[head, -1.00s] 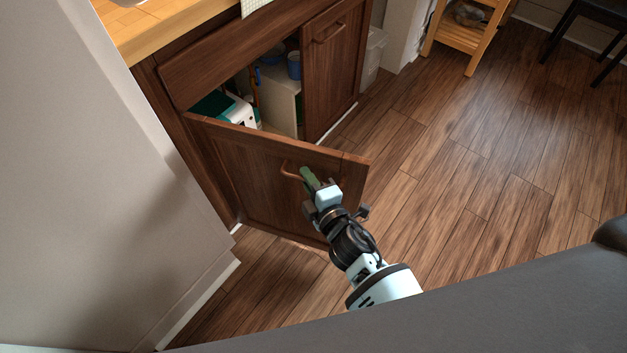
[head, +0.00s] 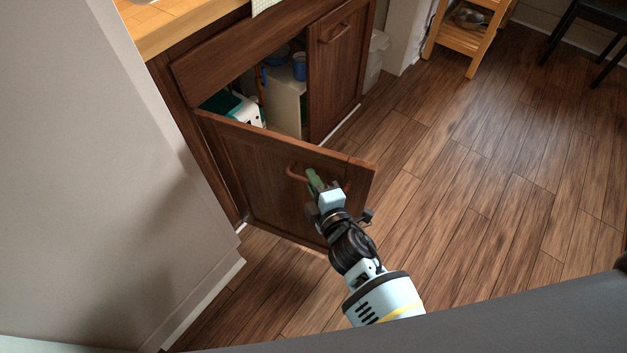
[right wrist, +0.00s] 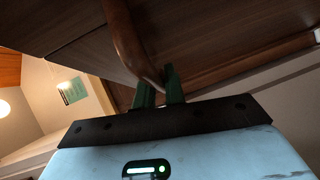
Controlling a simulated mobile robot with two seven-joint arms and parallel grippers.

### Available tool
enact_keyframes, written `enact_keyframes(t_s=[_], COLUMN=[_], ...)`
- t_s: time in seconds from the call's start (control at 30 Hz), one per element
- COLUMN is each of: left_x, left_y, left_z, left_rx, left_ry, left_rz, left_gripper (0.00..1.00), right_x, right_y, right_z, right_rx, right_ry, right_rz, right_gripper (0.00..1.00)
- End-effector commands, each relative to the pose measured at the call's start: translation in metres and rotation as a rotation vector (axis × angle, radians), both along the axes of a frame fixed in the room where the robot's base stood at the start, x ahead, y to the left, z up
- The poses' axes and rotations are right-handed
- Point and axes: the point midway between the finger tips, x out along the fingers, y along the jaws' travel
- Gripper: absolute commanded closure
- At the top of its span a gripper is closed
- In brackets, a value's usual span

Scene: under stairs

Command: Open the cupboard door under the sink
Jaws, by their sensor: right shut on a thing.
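The cupboard door (head: 262,172) under the counter is dark brown wood and stands wide open, swung out from its hinge side at the left. Its bar handle (head: 296,175) is on the outer face near the free edge. My right gripper (head: 313,180) is at the handle, with its green fingers shut on it. In the right wrist view the handle (right wrist: 126,45) runs down between the two green fingertips (right wrist: 160,86). My left gripper is not in view.
Inside the cupboard are a white and teal container (head: 234,106) and a blue cup (head: 300,66). The neighbouring door (head: 335,75) is shut. A pale wall (head: 90,180) stands close at left. Wooden floor (head: 470,190) is clear at right, with a wooden shelf stand (head: 461,42) behind.

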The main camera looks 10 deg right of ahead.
Motion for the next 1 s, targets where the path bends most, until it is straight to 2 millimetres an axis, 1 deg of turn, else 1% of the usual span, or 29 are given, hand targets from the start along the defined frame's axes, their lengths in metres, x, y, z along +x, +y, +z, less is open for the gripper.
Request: enact_keyframes(t_s=[0.1, 0.13, 0.27, 0.3, 0.57, 0.67, 0.77, 1.0], left_x=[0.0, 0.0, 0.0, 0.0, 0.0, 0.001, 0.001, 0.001], left_y=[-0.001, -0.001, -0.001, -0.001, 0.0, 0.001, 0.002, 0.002], left_z=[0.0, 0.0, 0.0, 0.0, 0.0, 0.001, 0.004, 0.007], left_rx=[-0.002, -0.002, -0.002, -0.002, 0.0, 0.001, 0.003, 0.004], left_ry=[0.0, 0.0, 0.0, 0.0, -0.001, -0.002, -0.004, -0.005], left_rz=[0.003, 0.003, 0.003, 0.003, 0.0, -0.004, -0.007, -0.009], left_gripper=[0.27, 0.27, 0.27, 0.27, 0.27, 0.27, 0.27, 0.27], right_x=[0.0, 0.0, 0.0, 0.0, -0.001, -0.006, -0.018, -0.054], right_y=[0.0, -0.001, 0.0, 0.0, 0.0, -0.002, -0.005, -0.014], right_z=[0.0, 0.0, 0.0, 0.0, 0.0, 0.0, 0.002, 0.008], right_rx=[0.0, 0.0, 0.0, 0.0, 0.0, 0.0, 0.001, -0.001], right_ry=[0.001, 0.001, 0.001, 0.0, 0.0, 0.001, 0.001, 0.002], right_rz=[-0.001, -0.001, -0.001, -0.001, -0.001, -0.001, -0.001, -0.001], right_gripper=[1.0, 0.86, 0.69, 0.67, 0.67, 0.67, 0.67, 0.67])
